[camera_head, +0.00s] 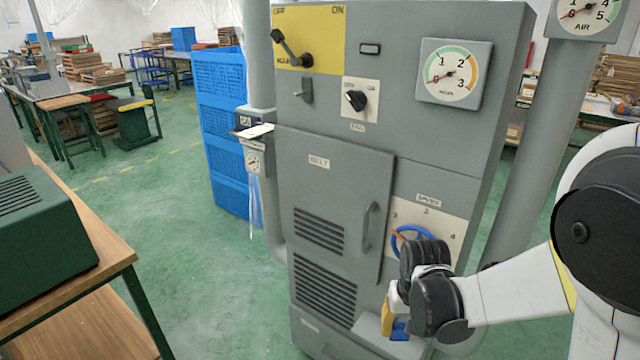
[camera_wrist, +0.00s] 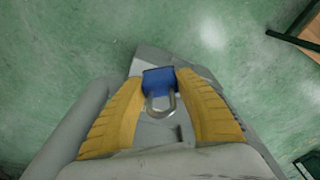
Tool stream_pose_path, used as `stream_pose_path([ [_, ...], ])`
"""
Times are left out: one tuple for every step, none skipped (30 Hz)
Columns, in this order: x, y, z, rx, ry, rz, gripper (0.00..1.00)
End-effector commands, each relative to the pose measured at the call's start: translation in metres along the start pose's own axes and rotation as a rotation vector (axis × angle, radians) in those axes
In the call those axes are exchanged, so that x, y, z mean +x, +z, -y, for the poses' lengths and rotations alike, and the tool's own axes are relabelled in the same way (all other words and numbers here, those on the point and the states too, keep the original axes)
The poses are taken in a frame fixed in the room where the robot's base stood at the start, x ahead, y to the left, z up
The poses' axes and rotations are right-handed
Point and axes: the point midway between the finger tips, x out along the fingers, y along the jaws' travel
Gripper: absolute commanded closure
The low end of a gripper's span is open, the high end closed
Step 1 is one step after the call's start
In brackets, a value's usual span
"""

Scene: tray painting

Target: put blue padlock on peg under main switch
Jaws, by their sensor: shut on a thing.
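The blue padlock (camera_wrist: 158,80) is between the yellow fingertips of my gripper (camera_wrist: 160,76) in the wrist view, with its silver shackle pointing back toward the palm. In the head view my gripper (camera_head: 393,325) points down at the lower right front of the grey cabinet, shut on the padlock (camera_head: 401,331), which is partly hidden. The main switch (camera_head: 292,48) is a dark lever on a yellow plate at the cabinet's upper left, marked OFF and ON. A small grey fitting (camera_head: 304,91), apparently the peg, sits just below that plate; its exact shape is unclear.
A small grey ledge (camera_head: 368,330) juts from the cabinet below my gripper. A blue handwheel (camera_head: 412,240) is just behind my wrist. A black knob (camera_head: 356,100) and a gauge (camera_head: 454,74) are right of the fitting. A wooden bench (camera_head: 75,250) stands left; green floor lies between.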

Motion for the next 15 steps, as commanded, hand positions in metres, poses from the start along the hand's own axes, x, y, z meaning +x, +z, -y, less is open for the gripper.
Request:
stream_pose_path([
  [-0.005,0.001,-0.004,-0.018,-0.002,-0.002,0.99],
  [-0.007,0.001,-0.005,-0.029,-0.003,-0.003,0.99],
  [-0.008,0.001,-0.007,-0.039,-0.004,-0.004,0.99],
  [-0.009,0.001,-0.007,-0.043,-0.005,-0.005,0.99],
  [-0.009,0.001,-0.008,-0.046,-0.005,-0.005,0.99],
  [-0.009,0.001,-0.008,-0.048,-0.005,-0.005,0.99],
  [-0.009,0.001,-0.007,-0.048,-0.005,-0.005,0.99],
  [-0.009,0.001,-0.007,-0.048,-0.005,-0.005,0.99],
  [-0.009,0.001,-0.007,-0.047,-0.005,-0.005,0.99],
  [-0.008,0.001,-0.006,-0.044,-0.005,-0.004,0.99],
  [-0.006,0.001,-0.005,-0.038,-0.004,-0.004,0.99],
  [-0.003,0.000,-0.002,-0.024,-0.003,-0.002,0.99],
  [0.001,-0.001,0.002,-0.008,-0.001,0.000,0.99],
  [0.006,-0.002,0.006,0.013,0.002,0.002,0.99],
  [0.015,-0.002,0.013,0.049,0.006,0.005,0.99],
])
